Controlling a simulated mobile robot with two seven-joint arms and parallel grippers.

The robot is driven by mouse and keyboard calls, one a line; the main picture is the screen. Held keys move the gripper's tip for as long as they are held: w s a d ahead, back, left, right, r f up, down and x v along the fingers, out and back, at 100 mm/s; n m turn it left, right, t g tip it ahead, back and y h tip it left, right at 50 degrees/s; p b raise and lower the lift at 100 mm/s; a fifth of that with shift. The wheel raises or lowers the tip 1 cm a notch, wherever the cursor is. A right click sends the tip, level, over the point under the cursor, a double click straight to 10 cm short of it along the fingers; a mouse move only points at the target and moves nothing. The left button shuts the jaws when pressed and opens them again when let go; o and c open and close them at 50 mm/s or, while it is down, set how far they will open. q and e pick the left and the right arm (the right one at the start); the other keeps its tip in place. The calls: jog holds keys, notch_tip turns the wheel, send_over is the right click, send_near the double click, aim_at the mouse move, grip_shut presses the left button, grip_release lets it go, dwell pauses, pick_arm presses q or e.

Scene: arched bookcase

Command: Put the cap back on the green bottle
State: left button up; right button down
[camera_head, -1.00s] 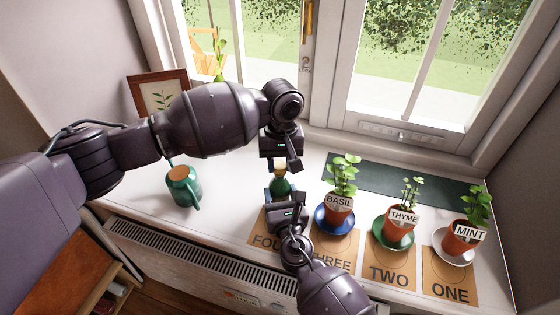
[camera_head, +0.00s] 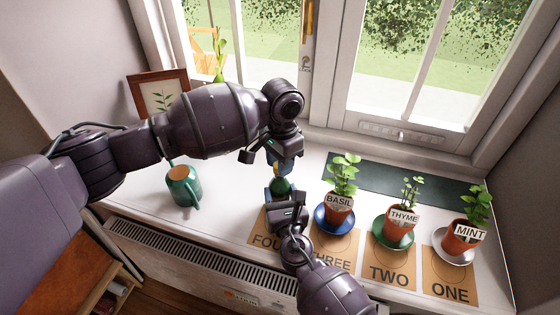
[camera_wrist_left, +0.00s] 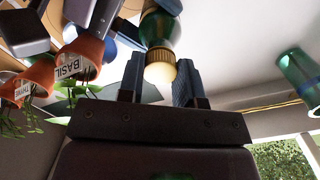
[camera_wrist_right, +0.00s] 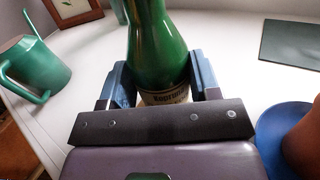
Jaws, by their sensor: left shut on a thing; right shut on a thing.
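The green bottle (camera_head: 281,187) stands upright on the sill and also shows in the right wrist view (camera_wrist_right: 158,45). The pale cap (camera_wrist_left: 160,68) sits at the top of the bottle's neck (camera_wrist_left: 157,30) in the left wrist view. My left gripper (camera_head: 279,166) is above the bottle, shut on the cap between its two blue fingers. I cannot tell how tightly the cap is seated; the head view mostly hides it.
Potted basil (camera_head: 338,205), thyme (camera_head: 401,224) and mint (camera_head: 462,237) stand on saucers at right, near numbered cards (camera_head: 389,275). A dark green mat (camera_head: 395,180) lies by the window.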

pick_arm(q)
jog(key=m, duration=0.3)
jog(key=o, duration=1.1)
jog(key=r, duration=1.2)
jog(key=shift+w+d, duration=0.15)
jog(key=shift+w, duration=0.2)
pick_arm(e)
jog(key=shift+c, duration=1.2)
grip_release()
jog(key=shift+s, duration=0.1)
